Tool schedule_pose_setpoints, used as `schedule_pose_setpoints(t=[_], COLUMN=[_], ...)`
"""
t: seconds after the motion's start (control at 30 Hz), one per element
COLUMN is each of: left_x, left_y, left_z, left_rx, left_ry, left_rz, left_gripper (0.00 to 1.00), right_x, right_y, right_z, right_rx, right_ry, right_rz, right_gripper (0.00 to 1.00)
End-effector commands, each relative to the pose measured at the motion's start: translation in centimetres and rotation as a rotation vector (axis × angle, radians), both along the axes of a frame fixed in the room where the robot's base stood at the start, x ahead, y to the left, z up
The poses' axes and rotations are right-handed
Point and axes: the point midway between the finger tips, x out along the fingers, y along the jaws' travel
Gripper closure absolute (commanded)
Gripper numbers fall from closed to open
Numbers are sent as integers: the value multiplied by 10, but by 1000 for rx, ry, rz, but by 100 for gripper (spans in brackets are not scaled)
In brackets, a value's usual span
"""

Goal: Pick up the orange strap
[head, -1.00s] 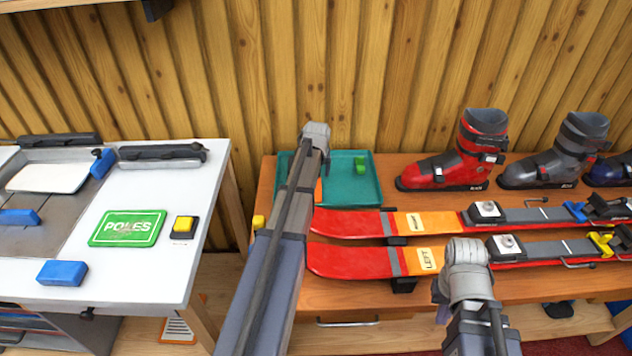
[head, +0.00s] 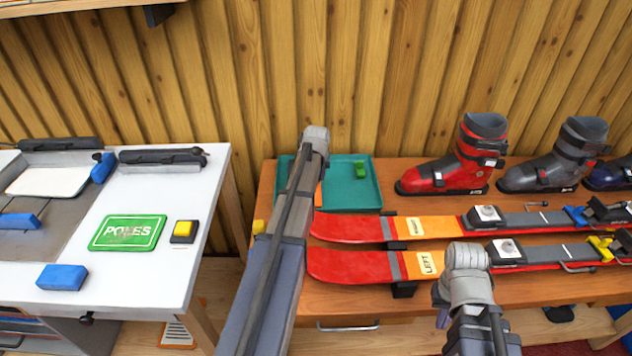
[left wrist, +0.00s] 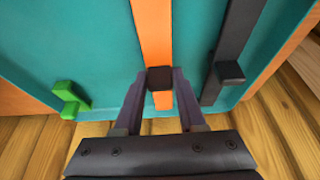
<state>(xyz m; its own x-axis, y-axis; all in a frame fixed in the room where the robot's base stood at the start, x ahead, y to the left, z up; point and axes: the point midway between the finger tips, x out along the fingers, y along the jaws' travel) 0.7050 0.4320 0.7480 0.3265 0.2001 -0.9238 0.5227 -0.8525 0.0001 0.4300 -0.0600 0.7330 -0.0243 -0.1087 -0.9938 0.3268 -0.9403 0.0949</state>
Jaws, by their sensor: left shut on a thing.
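The orange strap (left wrist: 153,35) lies in the teal tray, with a dark block (left wrist: 160,78) at its near end. My left gripper (left wrist: 160,88) is shut on that block, one finger on each side, in the left wrist view. In the head view a bit of the orange strap (head: 319,195) shows beside my left arm, which hides the left gripper. My right gripper (head: 441,303) is by the front of the bench below the skis, mostly hidden by its own wrist; its jaws cannot be made out.
The teal tray (head: 365,201) also holds a black strap (left wrist: 236,40) right of the orange one and a green piece (head: 360,170). Red-orange skis (head: 350,265) lie to the right, with a red boot (head: 455,170) behind. A white table (head: 185,275) stands left, across a gap.

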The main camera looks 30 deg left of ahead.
Motion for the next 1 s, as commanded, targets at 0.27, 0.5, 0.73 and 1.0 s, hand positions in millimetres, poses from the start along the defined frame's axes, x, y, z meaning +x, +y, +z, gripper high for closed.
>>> schedule_pose_setpoints(t=[0.27, 0.5, 0.73, 1.0], left_x=[0, 0, 0, 0], left_y=[0, 0, 0, 0], left_z=[3, 21, 55, 93], left_rx=[0, 0, 0, 0], left_ry=[0, 0, 0, 0], left_rz=[0, 0, 0, 0], left_gripper=[100, 100, 100, 100], right_x=[0, 0, 0, 0], right_y=[0, 0, 0, 0], right_z=[3, 21, 55, 93], right_rx=[0, 0, 0, 0], right_ry=[0, 0, 0, 0], right_rz=[0, 0, 0, -1], right_gripper=[100, 100, 100, 100])
